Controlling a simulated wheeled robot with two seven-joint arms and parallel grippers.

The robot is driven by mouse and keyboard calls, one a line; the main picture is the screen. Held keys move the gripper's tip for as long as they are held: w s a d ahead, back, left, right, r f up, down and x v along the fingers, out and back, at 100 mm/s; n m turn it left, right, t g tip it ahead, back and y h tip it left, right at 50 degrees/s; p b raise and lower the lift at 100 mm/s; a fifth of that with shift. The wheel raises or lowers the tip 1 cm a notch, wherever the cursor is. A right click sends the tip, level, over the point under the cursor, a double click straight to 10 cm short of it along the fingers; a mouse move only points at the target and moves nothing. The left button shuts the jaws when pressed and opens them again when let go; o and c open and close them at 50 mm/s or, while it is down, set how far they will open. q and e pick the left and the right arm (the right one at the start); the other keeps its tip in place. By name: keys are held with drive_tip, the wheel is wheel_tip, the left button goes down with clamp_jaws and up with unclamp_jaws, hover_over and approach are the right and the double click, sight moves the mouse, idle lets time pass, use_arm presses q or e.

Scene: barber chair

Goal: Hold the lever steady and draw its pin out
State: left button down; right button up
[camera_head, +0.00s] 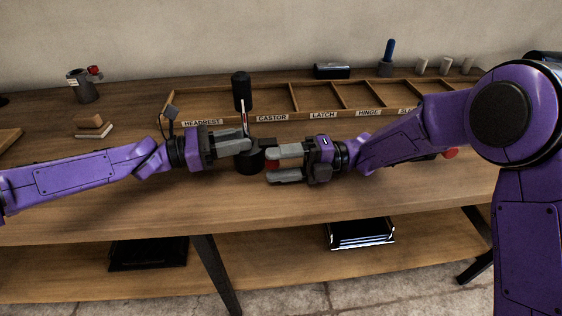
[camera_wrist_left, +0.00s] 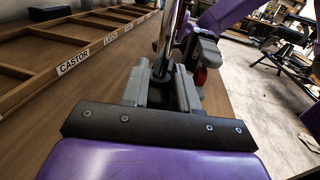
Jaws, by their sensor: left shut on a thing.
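The lever (camera_head: 242,92) stands upright, with a black grip on a thin metal rod and a dark round base (camera_head: 250,162). My left gripper (camera_head: 247,146) is shut on the lever low on its rod, just above the base. The left wrist view also shows the lever's rod (camera_wrist_left: 166,40) between the fingers. A red pin knob (camera_head: 272,165) is at the right side of the base. My right gripper (camera_head: 271,166) comes from the right with its fingers apart, one above and one below the knob. Contact with the knob cannot be made out. The pin's shaft is hidden.
A wooden tray (camera_head: 283,119) with labelled compartments lies behind the lever. A grey cup (camera_head: 82,88) with a red-topped item and small blocks (camera_head: 93,126) stand at left. A blue-handled tool (camera_head: 388,55) stands at the back. The bench front is clear.

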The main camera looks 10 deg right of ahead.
use_arm(q)
drive_tip(key=shift+r, duration=0.1)
use_arm(e)
drive_tip(key=shift+d, duration=0.1)
use_arm(q)
drive_tip(key=shift+d, duration=0.1)
use_arm(e)
drive_tip(key=d, duration=0.7)
drive_tip(key=shift+w+d, duration=0.25)
drive_tip(key=shift+a, duration=0.1)
use_arm(q)
drive_tip(key=c, duration=0.8)
unclamp_jaws()
drive_tip(key=shift+s, duration=0.1)
